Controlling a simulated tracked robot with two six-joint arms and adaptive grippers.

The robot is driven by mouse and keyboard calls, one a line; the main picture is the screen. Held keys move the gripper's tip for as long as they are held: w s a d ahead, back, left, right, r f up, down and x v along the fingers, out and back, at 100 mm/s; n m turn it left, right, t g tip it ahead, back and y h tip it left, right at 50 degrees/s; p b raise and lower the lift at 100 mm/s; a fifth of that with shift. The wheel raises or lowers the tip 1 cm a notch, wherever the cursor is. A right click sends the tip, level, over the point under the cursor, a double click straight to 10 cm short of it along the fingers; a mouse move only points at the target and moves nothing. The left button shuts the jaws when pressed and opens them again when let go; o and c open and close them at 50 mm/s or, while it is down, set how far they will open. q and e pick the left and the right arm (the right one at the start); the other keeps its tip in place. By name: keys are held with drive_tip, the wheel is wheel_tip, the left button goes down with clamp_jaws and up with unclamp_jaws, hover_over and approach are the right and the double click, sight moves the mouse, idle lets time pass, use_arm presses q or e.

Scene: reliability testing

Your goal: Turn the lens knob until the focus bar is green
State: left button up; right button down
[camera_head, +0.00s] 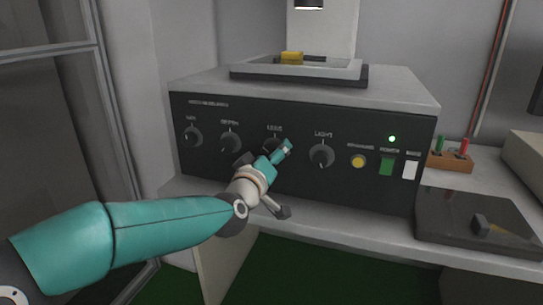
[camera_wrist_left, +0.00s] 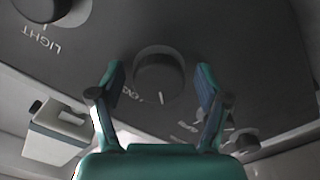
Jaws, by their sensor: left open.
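The dark round lens knob (camera_head: 271,145) is on the black front panel, third from the left, partly hidden by my left gripper (camera_head: 265,156). In the left wrist view the lens knob (camera_wrist_left: 158,72) sits between the two teal fingers of my left gripper (camera_wrist_left: 159,80). The fingers are open, one on each side of the knob, with a visible gap to it. A white pointer line on the knob points down in that view, a little right of its label. I cannot make out a focus bar in either view. My right gripper is not in view.
The light knob (camera_head: 321,155) is just right of the lens knob; the depth knob (camera_head: 230,142) is to its left. A yellow button (camera_head: 358,161), green switch (camera_head: 386,167) and white switch (camera_head: 410,170) follow. A small green lamp (camera_head: 392,139) glows. A stage (camera_head: 250,72) stands on top.

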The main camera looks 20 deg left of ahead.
use_arm(q)
drive_tip(key=c, duration=1.2)
drive_tip(key=shift+o, duration=0.2)
drive_tip(key=shift+m+p, duration=0.45)
drive_tip(key=shift+m, duration=0.85)
drive_tip(key=o, duration=1.2)
drive_tip(key=shift+c, duration=0.2)
drive_tip(key=s, duration=1.2)
drive_tip(key=shift+a, duration=0.25)
